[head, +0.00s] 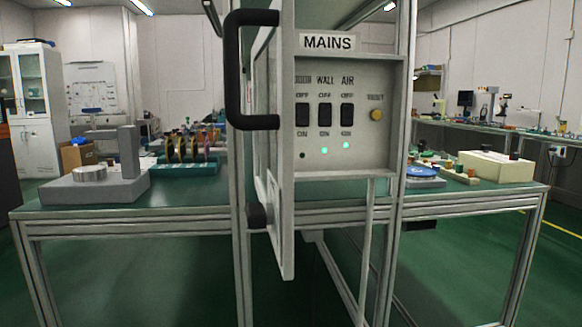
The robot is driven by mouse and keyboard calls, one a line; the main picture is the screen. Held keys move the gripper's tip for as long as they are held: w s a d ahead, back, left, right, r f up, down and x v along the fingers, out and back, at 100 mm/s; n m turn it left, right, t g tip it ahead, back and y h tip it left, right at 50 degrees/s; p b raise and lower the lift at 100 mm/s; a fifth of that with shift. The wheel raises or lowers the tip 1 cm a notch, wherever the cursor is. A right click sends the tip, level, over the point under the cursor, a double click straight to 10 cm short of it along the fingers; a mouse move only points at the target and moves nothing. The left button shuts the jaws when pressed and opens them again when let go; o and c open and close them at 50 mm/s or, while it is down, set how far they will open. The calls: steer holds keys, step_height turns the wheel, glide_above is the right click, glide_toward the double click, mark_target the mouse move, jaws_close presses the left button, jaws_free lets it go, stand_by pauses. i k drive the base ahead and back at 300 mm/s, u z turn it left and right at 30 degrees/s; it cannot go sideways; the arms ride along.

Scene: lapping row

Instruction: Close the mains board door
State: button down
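The mains board (385,75) is a grey panel mounted on the metal frame above the bench, labelled MAINS. Its door (287,200) stands open at the panel's left side, swung out towards me and seen almost edge-on. A large black bar handle (235,70) sticks out to the left from the door's outer face. The panel front is uncovered and shows three black rocker switches (325,115), a yellow TEST button (376,115) and two lit green lamps (346,145). A dark knob-like part (258,216) shows low beside the door; I cannot tell what it is. My gripper is not in view.
A green-topped bench (200,197) runs behind the frame posts (240,270). It carries a grey measuring stand (130,165), a rack of discs (185,150) and a cream box (495,167). Open green floor (180,290) shows under the bench.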

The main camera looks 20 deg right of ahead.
mark_target(273, 59)
steer(key=z, duration=0.05)
steer(key=k, duration=0.9)
steer(key=u, duration=0.4)
